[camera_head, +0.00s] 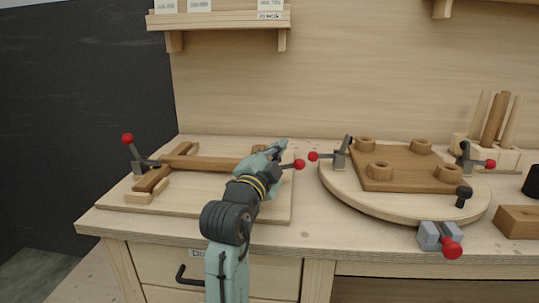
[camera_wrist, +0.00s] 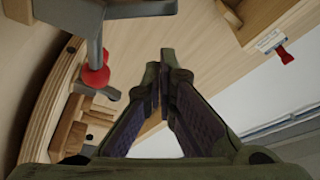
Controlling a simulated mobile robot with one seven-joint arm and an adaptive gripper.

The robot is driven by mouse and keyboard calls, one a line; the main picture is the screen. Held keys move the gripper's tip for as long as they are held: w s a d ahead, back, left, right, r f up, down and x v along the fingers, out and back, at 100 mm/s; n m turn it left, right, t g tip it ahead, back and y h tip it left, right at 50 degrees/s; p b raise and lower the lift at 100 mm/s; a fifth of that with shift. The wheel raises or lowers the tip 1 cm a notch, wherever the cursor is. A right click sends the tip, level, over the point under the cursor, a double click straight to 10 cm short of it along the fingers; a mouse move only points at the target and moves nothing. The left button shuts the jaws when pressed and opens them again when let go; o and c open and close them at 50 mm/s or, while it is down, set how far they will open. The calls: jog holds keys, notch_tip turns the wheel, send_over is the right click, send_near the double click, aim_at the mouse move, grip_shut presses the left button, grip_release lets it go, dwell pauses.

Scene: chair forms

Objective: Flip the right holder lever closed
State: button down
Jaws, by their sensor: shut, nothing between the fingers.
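The left board (camera_head: 270,208) carries a brown wooden frame (camera_head: 212,163). The holder at its left has its lever (camera_head: 132,153) raised, tilted left with a red knob on top. The holder at its right has a red-knobbed lever (camera_head: 299,164) lying nearly level and pointing right; its base is hidden behind my gripper. My gripper (camera_head: 282,147) is shut and empty beside this lever; I cannot tell whether they touch. In the wrist view my fingertips (camera_wrist: 160,77) are together, with a grey bar and red knob (camera_wrist: 95,77) to their left; which holder these belong to is unclear.
A round board (camera_head: 345,203) to the right bears a brown seat (camera_head: 400,168) and red-knobbed holders, one (camera_head: 313,156) close to my gripper's right. A grey clamp (camera_head: 430,236) sits at the front edge. A shelf (camera_head: 220,20) hangs above.

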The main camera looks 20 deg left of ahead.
jog(key=s+b, duration=0.1)
jog(key=s, duration=0.2)
jog(key=s+f+b, duration=0.1)
jog(key=s, duration=0.2)
jog(key=s+b, duration=0.1)
jog(key=s, duration=0.2)
jog(key=shift+s+d+f, duration=0.15)
jog(key=shift+s+d, duration=0.25)
